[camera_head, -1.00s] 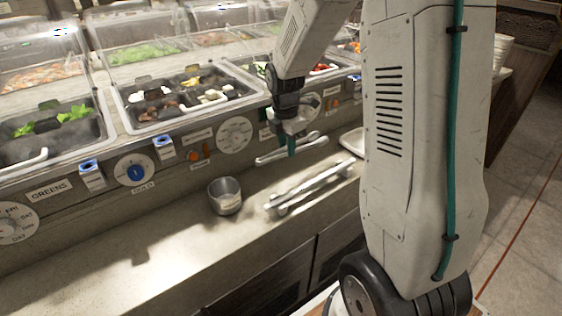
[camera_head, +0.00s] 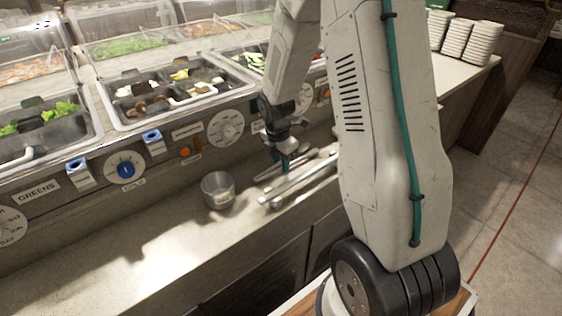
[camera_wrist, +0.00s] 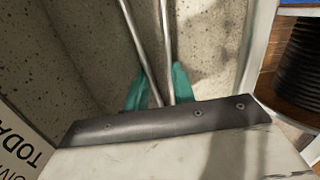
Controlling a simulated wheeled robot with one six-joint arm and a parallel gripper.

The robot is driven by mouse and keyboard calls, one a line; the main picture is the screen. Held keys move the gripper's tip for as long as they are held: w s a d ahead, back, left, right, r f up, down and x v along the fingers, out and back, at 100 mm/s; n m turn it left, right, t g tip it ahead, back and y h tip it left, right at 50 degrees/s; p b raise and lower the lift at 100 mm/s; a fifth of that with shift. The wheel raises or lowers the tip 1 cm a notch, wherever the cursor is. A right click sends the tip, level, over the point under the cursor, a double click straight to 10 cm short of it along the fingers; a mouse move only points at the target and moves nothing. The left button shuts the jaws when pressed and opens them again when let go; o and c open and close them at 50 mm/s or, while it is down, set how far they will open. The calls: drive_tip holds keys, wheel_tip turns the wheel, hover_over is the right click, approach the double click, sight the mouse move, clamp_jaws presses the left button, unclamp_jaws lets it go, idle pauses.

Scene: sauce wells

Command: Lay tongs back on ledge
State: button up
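The metal tongs (camera_head: 309,157) show in the head view below my gripper (camera_head: 284,162), close behind a pale metal rail (camera_head: 300,181) on the counter ledge (camera_head: 160,236). In the wrist view the two arms of the tongs (camera_wrist: 140,45) run between the teal fingertips of my gripper (camera_wrist: 160,92). The fingers are shut on the tongs near one end. Whether the tongs touch the ledge or hang just above it, I cannot tell. My arm hides part of the ledge to the right.
A small metal pot (camera_head: 218,191) stands on the ledge left of the rail. Behind is the control panel with dials (camera_head: 226,128) and blue-topped switches (camera_head: 153,143), below the food wells (camera_head: 170,92). Stacked plates (camera_head: 483,43) stand far right. The ledge's left front is clear.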

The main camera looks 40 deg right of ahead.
drive_tip(key=o, duration=0.6)
drive_tip(key=shift+c, duration=0.2)
drive_tip(key=s+a+r+m, duration=0.2)
drive_tip(key=s+a+r, duration=0.1)
drive_tip(key=r, duration=0.7)
drive_tip(key=s+a+r+m, duration=0.2)
drive_tip(key=s+r+m, duration=0.1)
drive_tip(key=r, duration=0.6)
drive_tip(key=s+a+r+m, duration=0.3)
drive_tip(key=s+m, duration=0.4)
drive_tip(key=s, duration=0.3)
drive_tip(key=s+a+r+m+t+y, duration=0.1)
drive_tip(key=s+a+r+m, duration=0.3)
drive_tip(key=s, duration=0.6)
drive_tip(key=a+m, duration=0.2)
drive_tip(key=m, duration=0.1)
drive_tip(key=shift+s+r, duration=0.15)
drive_tip(key=shift+a, duration=0.1)
